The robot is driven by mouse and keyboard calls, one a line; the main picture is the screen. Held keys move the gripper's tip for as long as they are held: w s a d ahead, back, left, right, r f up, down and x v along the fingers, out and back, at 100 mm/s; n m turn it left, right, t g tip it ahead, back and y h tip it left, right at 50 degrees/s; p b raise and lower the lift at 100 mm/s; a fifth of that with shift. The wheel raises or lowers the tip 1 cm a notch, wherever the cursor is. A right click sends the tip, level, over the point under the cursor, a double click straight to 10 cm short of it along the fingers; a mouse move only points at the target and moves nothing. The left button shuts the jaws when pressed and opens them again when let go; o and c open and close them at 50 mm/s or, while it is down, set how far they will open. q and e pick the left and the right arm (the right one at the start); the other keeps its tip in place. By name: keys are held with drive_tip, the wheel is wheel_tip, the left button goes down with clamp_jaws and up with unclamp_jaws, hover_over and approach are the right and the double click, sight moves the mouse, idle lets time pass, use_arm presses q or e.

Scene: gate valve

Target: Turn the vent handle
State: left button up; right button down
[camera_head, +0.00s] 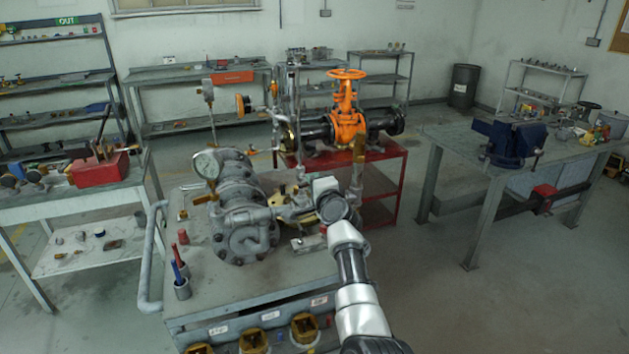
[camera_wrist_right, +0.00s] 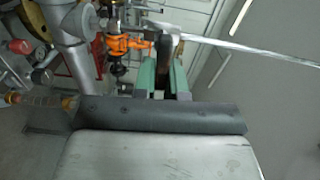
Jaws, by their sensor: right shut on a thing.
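My right arm comes in from the bottom of the head view and reaches to the grey valve assembly (camera_head: 240,215) on the near cart. My right gripper (camera_wrist_right: 163,72) shows its green fingers in the wrist view, closed on a dark, narrow handle (camera_wrist_right: 166,47), which looks like the vent handle. In the head view my wrist hides the fingertips and the grip. A thin bright metal bar runs right from near the handle in the wrist view. My left gripper is not in view.
A bench with a blue vise (camera_head: 512,142) is at right. Open floor lies between.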

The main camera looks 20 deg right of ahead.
drive_tip(key=shift+f+m, duration=0.15)
drive_tip(key=shift+m, duration=0.35)
drive_tip(key=c, duration=1.2)
unclamp_jaws()
drive_tip(key=s+p, duration=0.2)
drive_tip(key=s, duration=0.1)
drive_tip(key=s+p, duration=0.2)
drive_tip(key=s, duration=0.2)
drive_tip(key=s+p, duration=0.3)
drive_tip(key=s, duration=0.1)
drive_tip(key=shift+d, duration=0.25)
drive_tip(key=shift+w, duration=0.1)
